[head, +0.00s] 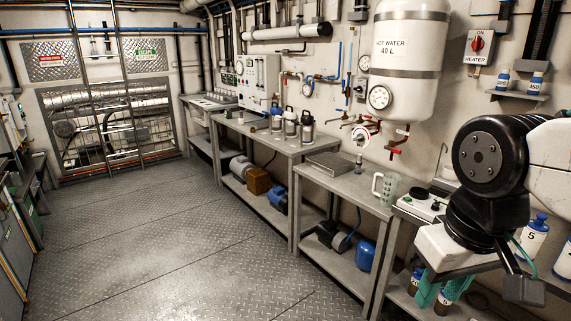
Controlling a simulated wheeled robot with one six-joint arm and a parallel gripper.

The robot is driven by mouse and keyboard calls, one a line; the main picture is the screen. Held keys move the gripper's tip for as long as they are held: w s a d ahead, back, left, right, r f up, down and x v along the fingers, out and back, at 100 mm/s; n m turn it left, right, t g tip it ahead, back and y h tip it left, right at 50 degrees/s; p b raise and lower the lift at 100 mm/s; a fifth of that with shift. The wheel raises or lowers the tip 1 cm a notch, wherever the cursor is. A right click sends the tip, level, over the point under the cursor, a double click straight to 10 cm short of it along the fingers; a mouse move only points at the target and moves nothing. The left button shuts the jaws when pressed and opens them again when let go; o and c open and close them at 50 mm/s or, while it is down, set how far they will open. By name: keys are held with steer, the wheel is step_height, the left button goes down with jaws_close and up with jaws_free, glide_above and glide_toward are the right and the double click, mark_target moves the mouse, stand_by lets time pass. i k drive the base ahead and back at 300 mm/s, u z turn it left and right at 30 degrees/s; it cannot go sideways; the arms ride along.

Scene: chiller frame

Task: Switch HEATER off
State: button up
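The HEATER switch (478,47) is a white box on the back wall at upper right, with "ON" above and "HEATER" below a red knob. The knob's grip looks roughly upright, towards "ON"; its exact angle is hard to tell at this size. My gripper (437,297) is at lower right, pointing down, well below the switch and apart from it. Its two teal fingers show a gap between them, with nothing visibly held. My arm comes in from the right edge, below the switch, and does not cover it.
A white hot water tank (410,45) with a gauge hangs left of the switch. A small shelf (517,95) with two bottles is below right of it. A bench (345,183) with a mug (385,188) runs along the wall. The plate floor (160,240) is clear at left.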

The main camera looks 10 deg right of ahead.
mark_target(477, 45)
steer(key=z, duration=0.6)
steer(key=i, duration=1.75)
steer(key=z, duration=0.75)
